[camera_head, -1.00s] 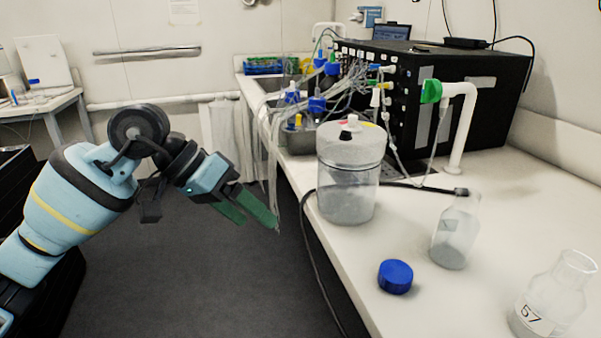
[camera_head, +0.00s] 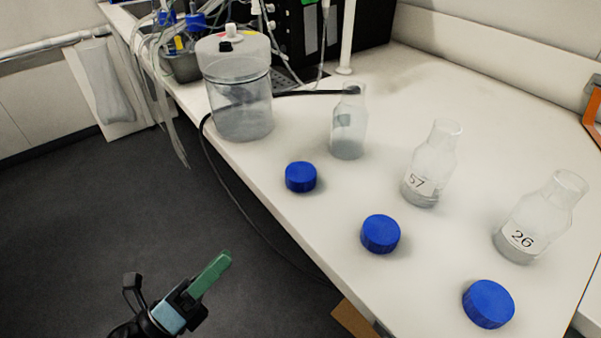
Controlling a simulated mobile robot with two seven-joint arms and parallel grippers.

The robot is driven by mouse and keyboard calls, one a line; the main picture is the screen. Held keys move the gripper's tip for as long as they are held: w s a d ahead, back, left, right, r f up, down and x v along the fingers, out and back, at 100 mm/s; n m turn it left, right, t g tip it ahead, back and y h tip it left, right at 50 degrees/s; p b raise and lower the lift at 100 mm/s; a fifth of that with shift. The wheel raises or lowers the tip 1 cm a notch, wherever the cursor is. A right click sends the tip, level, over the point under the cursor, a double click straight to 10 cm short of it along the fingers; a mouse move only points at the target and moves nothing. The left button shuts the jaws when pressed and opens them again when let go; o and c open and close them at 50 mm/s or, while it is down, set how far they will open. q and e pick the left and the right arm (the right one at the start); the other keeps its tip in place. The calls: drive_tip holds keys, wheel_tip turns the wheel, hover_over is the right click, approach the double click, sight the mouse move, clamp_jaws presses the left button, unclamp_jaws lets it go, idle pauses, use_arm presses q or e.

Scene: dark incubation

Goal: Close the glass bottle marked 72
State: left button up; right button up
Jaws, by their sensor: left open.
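Three open glass bottles stand upright on the white bench. One reads 57 (camera_head: 428,168) and one reads 26 (camera_head: 541,221). The third, farther bottle (camera_head: 348,122) shows no readable number, so I cannot tell whether it is the one marked 72. Three blue caps lie on the bench in front of them: a far cap (camera_head: 300,177), a middle cap (camera_head: 380,234) and a near cap (camera_head: 488,304). My left gripper (camera_head: 213,272) is open and empty over the dark floor, left of the bench edge and apart from all bottles and caps. My right gripper is out of view.
A large clear jar (camera_head: 240,105) with a grey lid and tubing stands at the far left bench edge. A black box (camera_head: 365,30) is behind it. A black cable hangs over the front edge. The bench behind the bottles is clear.

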use_arm(q)
drive_tip(key=s+a+f+n+g+y, duration=0.1)
drive_tip(key=s+a+f+n+y, duration=0.2)
drive_tip(key=s+f+n+y, duration=0.5)
drive_tip(key=s+a+f+n+g+y, duration=0.1)
drive_tip(key=s+a+f+n+y, duration=0.3)
drive_tip(key=f+n, duration=0.85)
drive_tip(key=s+f+n+g, duration=0.3)
drive_tip(key=s+n, duration=0.3)
drive_tip(key=s, duration=0.4)
drive_tip(key=s+d+f+n+g+y, duration=0.1)
drive_tip(key=s+f+n+g, duration=0.2)
drive_tip(key=s, duration=0.7)
drive_tip(key=f+n, duration=0.1)
drive_tip(key=n, duration=0.1)
drive_tip(key=shift+d+n+g, duration=0.2)
drive_tip(key=shift+n+g, duration=0.15)
drive_tip(key=shift+g, duration=0.05)
